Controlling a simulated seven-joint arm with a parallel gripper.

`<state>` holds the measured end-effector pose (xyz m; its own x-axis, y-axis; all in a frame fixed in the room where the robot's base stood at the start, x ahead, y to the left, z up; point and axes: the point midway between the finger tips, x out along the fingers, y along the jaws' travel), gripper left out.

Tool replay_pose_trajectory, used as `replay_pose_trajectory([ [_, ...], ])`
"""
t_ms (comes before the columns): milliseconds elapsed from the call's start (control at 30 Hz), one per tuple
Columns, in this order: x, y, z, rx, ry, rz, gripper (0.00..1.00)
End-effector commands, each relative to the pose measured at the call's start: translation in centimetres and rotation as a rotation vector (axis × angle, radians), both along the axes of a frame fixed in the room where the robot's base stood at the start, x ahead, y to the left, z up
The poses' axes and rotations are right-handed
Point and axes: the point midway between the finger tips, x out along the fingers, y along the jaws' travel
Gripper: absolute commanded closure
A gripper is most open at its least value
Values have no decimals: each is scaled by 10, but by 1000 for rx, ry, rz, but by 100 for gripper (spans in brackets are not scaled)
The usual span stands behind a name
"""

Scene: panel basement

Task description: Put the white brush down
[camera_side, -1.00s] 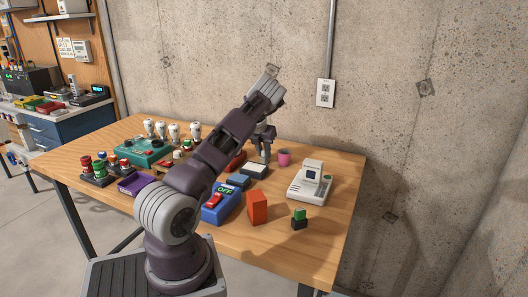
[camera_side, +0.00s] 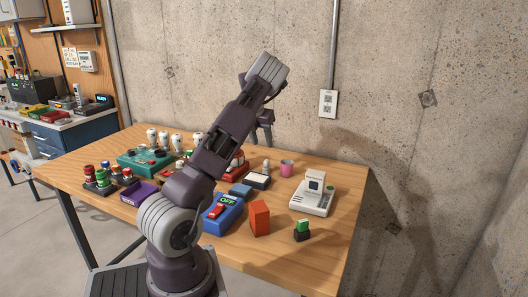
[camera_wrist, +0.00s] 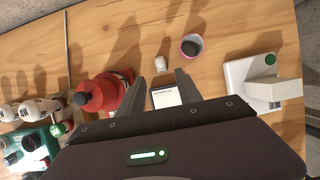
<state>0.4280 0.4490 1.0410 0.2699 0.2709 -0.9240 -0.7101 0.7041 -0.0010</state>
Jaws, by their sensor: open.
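A small white object (camera_side: 266,167), which I take for the white brush, stands on the wooden table just left of a pink cup (camera_side: 287,169). It also shows in the wrist view (camera_wrist: 162,63), free of the fingers, with bare wood around it. My gripper (camera_side: 264,127) is raised above it and is empty. In the wrist view my gripper (camera_wrist: 163,80) has its two fingers spread apart. A white-topped dark pad (camera_side: 258,181) lies just in front of the white object; its top also shows between the fingers (camera_wrist: 168,98).
A white computer-like device (camera_side: 313,195) stands to the right. A red round object (camera_wrist: 97,94) is close left of the fingers. A blue switch box (camera_side: 222,214), an orange block (camera_side: 259,218) and a green-and-black block (camera_side: 302,230) stand nearer the front. A concrete wall rises behind.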

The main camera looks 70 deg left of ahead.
Motion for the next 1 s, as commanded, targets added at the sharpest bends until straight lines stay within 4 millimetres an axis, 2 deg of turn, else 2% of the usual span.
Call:
replay_pose_trajectory([
  [67,9,-5,12,5,-54,16,59],
  [167,57,-25,57,9,-335,125,59],
  [200,81,-39,89,-7,-511,210,59],
  [267,108,-70,147,-82,-805,394,59],
  [300,114,-94,184,-169,-984,546,59],
  [367,105,-135,223,-345,-1180,802,59],
  [400,90,-168,236,-482,-1253,986,59],
  [467,56,-226,235,-700,-1262,1276,59],
  [500,27,-270,224,-830,-1200,1462,59],
  [567,-15,-330,200,-957,-1055,1685,59],
  [600,-42,-366,184,-1008,-946,1801,59],
  [700,-105,-435,150,-1052,-692,2003,59],
  [800,-149,-477,128,-1041,-517,2111,59],
  [833,-158,-484,124,-1036,-484,2130,59],
  [900,-170,-494,119,-1025,-436,2155,59],
  [1000,-173,-497,117,-1022,-418,2166,59],
])
